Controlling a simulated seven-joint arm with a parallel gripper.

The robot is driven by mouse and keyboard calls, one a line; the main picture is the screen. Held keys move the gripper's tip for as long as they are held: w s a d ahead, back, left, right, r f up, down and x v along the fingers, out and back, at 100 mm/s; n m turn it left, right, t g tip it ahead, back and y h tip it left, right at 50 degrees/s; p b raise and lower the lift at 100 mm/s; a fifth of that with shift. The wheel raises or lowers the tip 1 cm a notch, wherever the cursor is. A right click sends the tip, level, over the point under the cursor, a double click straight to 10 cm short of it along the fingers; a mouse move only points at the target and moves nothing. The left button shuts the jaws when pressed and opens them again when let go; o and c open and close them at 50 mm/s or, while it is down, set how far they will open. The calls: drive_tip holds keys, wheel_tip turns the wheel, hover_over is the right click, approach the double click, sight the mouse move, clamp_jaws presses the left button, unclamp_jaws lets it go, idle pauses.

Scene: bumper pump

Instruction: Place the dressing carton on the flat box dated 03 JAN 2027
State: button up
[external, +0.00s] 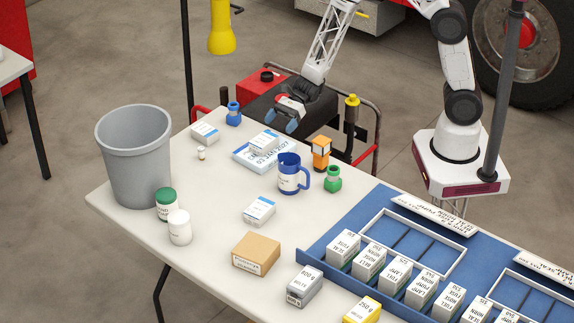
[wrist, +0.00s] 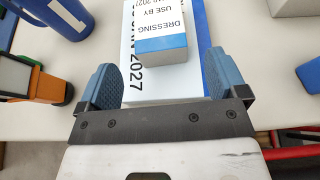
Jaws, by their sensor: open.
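The dressing carton (wrist: 162,22), white with a blue band and marked DRESSING and USE BY, rests on top of a white-and-blue flat box (wrist: 132,88). In the external view the carton (external: 265,140) sits on the flat box (external: 243,154) near the table's back edge. The visible part of the box's printed date ends in 2027; the carton covers some of the box. My gripper (wrist: 158,76) is open, its blue fingers apart on either side of the carton's near end, not touching it. In the external view my gripper (external: 287,116) is just behind the box.
A blue mug (external: 289,178), orange item (external: 321,153) and green item (external: 332,180) stand right of the box. Similar white-and-blue cartons lie at the left (external: 205,132) and in front (external: 259,210). A grey bin (external: 136,160) stands left; a blue tray (external: 322,247) is right.

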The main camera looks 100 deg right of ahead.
drive_tip(key=shift+v, duration=2.4)
drive_tip(key=s+a+r+n+g, duration=0.4)
drive_tip(key=s+a+r+n, duration=0.1)
drive_tip(key=s+r+n, duration=0.25)
drive_tip(key=s+a+r+n+g, duration=0.3)
drive_tip(key=s+a+r+n, duration=0.3)
drive_tip(key=s+r, duration=0.25)
drive_tip(key=s+d+r+n+h, duration=0.2)
drive_tip(key=s+r+n+h, duration=0.2)
drive_tip(key=s, duration=0.6)
drive_tip(key=s+d+r+n+h, duration=0.2)
drive_tip(key=s+r+n+h, duration=0.3)
drive_tip(key=s+r+n, duration=0.3)
drive_tip(key=shift+s+d+r+n+h, duration=0.3)
drive_tip(key=shift+s+n, duration=0.35)
drive_tip(key=shift+s, duration=0.3)
